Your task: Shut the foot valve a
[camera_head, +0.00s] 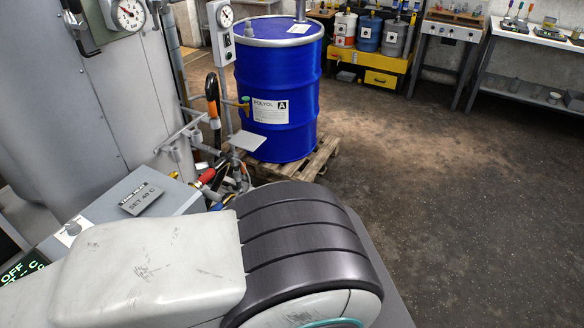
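A blue drum (276,92) labelled "POLYOL A" stands upright on a wooden pallet (318,160). A small brass tap with a green handle (245,101) sits at the drum's left side. Lower down, beside the pallet, is a cluster of pipes and fittings with a red part (207,177). I cannot tell which of these is foot valve a, or whether it is open or shut. My gripper is out of view; only a pale and black part of my own body shows in the foreground.
A large grey tank (100,95) with a gauge (128,14) stands at the left. An orange-and-black handle (212,95) hangs near the drum. Workbenches line the back right; the floor (440,180) at right is clear.

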